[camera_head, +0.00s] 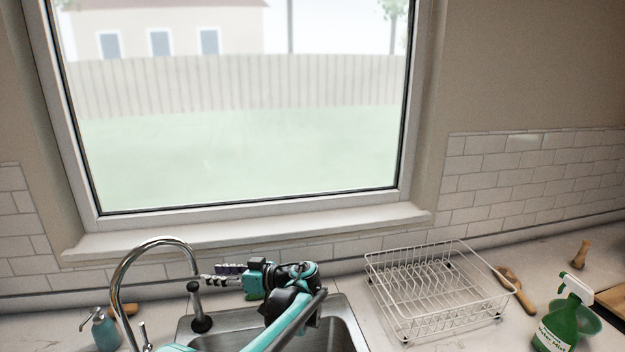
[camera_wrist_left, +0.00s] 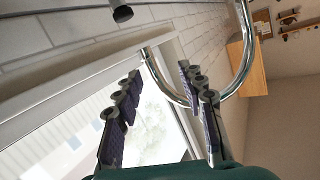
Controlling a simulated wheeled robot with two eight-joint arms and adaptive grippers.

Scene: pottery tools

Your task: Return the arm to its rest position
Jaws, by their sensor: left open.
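My left arm, teal and black, reaches over the sink in the head view. Its gripper (camera_head: 222,274) points left, close to the chrome faucet. In the left wrist view the two fingers of my left gripper (camera_wrist_left: 160,112) stand wide apart with nothing held between them. The curved faucet spout (camera_wrist_left: 242,60) shows beyond and between the fingers; I cannot tell whether any part touches. My right gripper is in neither view.
The sink (camera_head: 345,335) lies below my arm, with the faucet (camera_head: 122,275) at its left. A teal soap dispenser (camera_head: 104,329) stands farther left. A white wire dish rack (camera_head: 440,290), a wooden utensil (camera_head: 517,290) and a green spray bottle (camera_head: 560,325) are to the right. A window is behind.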

